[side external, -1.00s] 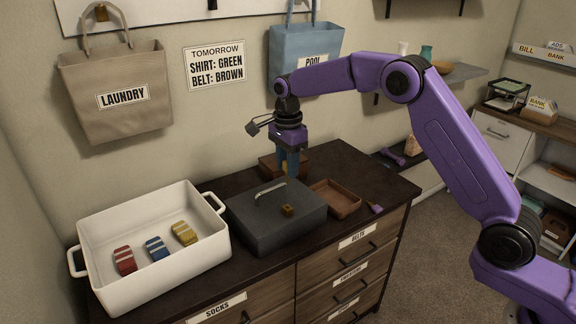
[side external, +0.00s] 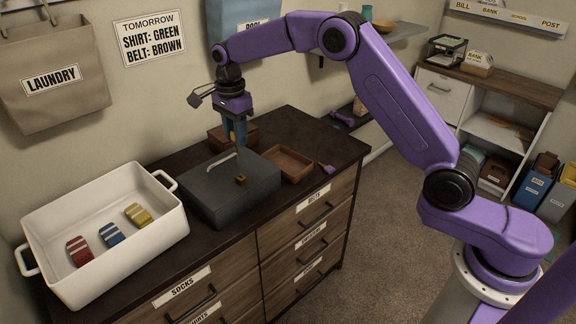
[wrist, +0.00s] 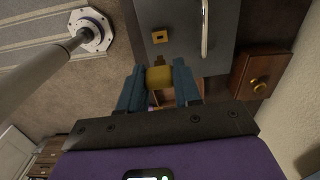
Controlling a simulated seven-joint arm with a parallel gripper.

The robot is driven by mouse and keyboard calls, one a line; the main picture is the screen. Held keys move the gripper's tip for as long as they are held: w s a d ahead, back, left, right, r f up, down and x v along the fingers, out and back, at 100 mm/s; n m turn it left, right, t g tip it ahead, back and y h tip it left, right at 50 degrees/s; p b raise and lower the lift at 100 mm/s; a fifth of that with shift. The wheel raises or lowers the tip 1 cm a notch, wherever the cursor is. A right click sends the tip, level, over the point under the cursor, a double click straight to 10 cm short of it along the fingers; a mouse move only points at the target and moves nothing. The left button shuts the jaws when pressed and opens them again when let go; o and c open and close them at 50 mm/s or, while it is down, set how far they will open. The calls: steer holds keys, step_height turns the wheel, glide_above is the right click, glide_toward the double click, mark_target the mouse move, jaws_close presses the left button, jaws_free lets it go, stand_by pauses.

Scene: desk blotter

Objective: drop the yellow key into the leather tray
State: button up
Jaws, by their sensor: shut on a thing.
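My gripper (side external: 235,138) is shut on the yellow key (wrist: 160,77), which sits between the blue fingertips in the wrist view. In the side view the key shows as a small yellow patch at the fingertips, above the dresser top. The leather tray (side external: 289,164) is a shallow brown open tray, seemingly empty, right of the grey box. The gripper appears left of the tray in the side view, apart from it. In the wrist view a brown patch, likely the tray, is mostly hidden behind the fingers.
The grey lidded box (side external: 207,196) has a raised handle and a brass piece on it. A wooden box with a knob (wrist: 258,75) stands behind. A white bin (side external: 150,243) with several striped rolls is at left. A small purple-handled item (side external: 327,169) lies right of the tray.

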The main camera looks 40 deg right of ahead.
steer(key=w+d+f, duration=0.2)
steer(key=d+f, duration=0.2)
steer(key=d, duration=0.7)
steer(key=w+d+f, duration=0.2)
steer(key=d+f, duration=0.2)
steer(key=d, duration=0.7)
steer(key=shift+s+f, duration=0.15)
steer(key=shift+f, duration=2.4)
steer(key=o, duration=1.1)
steer(key=shift+r, duration=0.15)
steer(key=shift+r, duration=8.6)
